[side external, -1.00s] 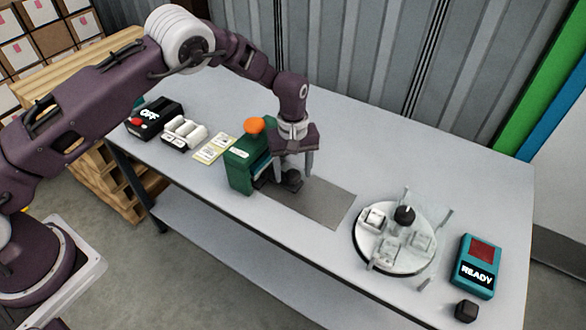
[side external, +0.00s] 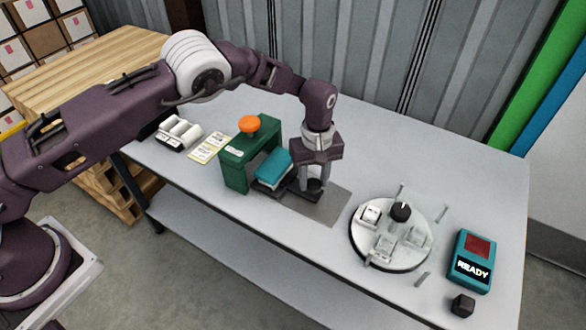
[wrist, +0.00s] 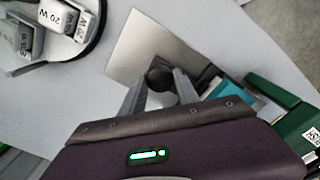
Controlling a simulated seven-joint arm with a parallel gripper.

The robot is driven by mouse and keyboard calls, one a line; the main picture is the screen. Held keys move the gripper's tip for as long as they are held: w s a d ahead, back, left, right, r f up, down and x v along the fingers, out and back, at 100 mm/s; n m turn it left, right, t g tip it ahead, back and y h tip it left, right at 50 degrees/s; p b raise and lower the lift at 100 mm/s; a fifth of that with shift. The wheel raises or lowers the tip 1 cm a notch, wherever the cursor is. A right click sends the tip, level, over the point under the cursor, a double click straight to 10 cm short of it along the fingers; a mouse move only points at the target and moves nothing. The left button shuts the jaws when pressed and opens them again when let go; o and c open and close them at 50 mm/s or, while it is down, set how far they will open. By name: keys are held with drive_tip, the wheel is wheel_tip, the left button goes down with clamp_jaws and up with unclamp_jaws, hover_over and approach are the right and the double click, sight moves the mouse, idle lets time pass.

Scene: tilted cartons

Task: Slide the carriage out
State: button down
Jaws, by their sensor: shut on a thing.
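The carriage (side external: 297,191) is a dark slide with a round black knob (side external: 316,184) at its front end. A teal block (side external: 273,169) rides on it, largely outside the green press frame (side external: 236,174) with the orange button (side external: 249,124). My gripper (side external: 311,187) is shut on the knob. In the wrist view the knob (wrist: 159,77) shows between the two fingers, with part of the teal block and green frame at the right. The gripper hides part of the carriage.
A bare grey metal plate (side external: 326,209) lies in front of the carriage. Beyond it stand a round white turntable (side external: 364,251) with small blocks, a teal READY box (side external: 474,262) and a small black block (side external: 462,304).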

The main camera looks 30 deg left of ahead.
drive_tip(key=d, duration=0.6)
drive_tip(key=shift+d, duration=0.2)
drive_tip(key=c, duration=1)
unclamp_jaws()
drive_tip(key=shift+d, duration=0.1)
drive_tip(key=shift+o, duration=0.5)
drive_tip(key=shift+r, duration=0.15)
wheel_tip(320, 180, up, 7)
